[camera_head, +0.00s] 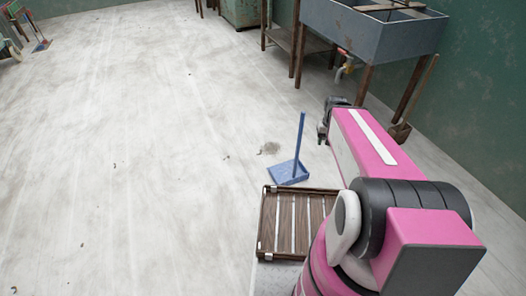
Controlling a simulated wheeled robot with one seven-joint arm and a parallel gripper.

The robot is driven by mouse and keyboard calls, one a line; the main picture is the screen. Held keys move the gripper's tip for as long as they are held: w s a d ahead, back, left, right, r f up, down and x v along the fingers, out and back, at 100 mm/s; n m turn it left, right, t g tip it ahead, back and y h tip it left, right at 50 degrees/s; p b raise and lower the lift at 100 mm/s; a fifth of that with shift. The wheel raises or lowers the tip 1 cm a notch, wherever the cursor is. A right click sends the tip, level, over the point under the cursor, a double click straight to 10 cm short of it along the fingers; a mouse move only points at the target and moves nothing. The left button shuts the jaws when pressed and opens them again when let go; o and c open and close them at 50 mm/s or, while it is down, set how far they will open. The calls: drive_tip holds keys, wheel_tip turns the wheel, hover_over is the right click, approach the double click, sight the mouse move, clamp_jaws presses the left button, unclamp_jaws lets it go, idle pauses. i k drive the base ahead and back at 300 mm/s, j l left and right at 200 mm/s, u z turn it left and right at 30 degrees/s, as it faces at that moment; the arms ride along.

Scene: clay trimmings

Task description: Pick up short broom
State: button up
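A short broom with a wooden handle (421,90) leans against the green wall beside the sink at the right. A blue dustpan with an upright handle (299,142) stands on the floor, left of and nearer than the gripper.
A small pile of grey trimmings (270,148) lies beyond the dustpan, with scattered crumbs around. A slatted wooden rack (263,222) is close in front. A grey sink (372,35) on rusty legs stands by the wall. The floor (130,130) at left is mostly clear.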

sight(436, 56)
drive_tip(key=i+l, duration=0.15)
drive_tip(key=l, duration=0.25)
drive_tip(key=i+l, duration=0.1)
drive_tip(key=l, duration=0.3)
drive_tip(key=i+l+z, duration=0.1)
drive_tip(key=l, duration=0.3)
drive_tip(key=i+l, duration=0.2)
drive_tip(key=l, duration=0.2)
drive_tip(key=i+l+z, duration=0.1)
drive_tip(key=l, duration=0.3)
drive_tip(key=i+l, duration=0.25)
drive_tip(key=l, duration=0.15)
drive_tip(key=i+l, duration=0.15)
drive_tip(key=l, duration=0.2)
drive_tip(key=z, duration=0.05)
